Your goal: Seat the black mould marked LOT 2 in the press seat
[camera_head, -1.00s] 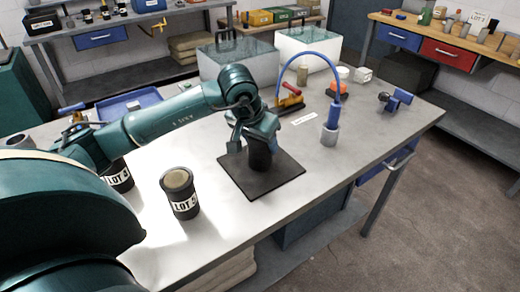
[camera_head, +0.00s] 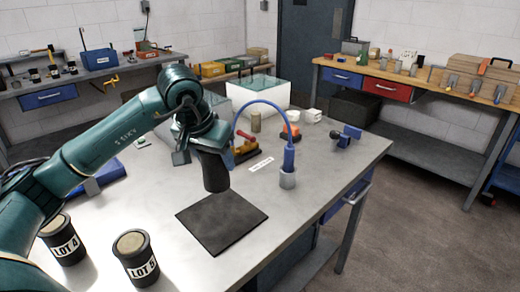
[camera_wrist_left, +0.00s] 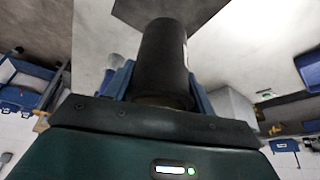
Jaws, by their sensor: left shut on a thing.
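My left gripper (camera_head: 203,152) is shut on a black cylindrical mould (camera_head: 215,174) and holds it upright above the dark square mat (camera_head: 222,224). The held mould also shows in the left wrist view (camera_wrist_left: 165,55) between the blue fingers. Its lettering cannot be read; only a pale sliver shows at its side there. A black mould marked LOT 4 (camera_head: 63,246) and another black mould with a LOT label (camera_head: 136,262), perhaps LOT 5 or 9, stand at the front left of the table. I cannot make out the press seat. My right gripper is not in view.
A blue curved hose (camera_head: 289,155) ends in a metal cup (camera_head: 287,180) right of the mat. Behind are a red-handled clamp (camera_head: 245,147), a glass-topped white box (camera_head: 258,93) and small items. A blue vise-like tool (camera_head: 346,138) sits at right. The table's front right is clear.

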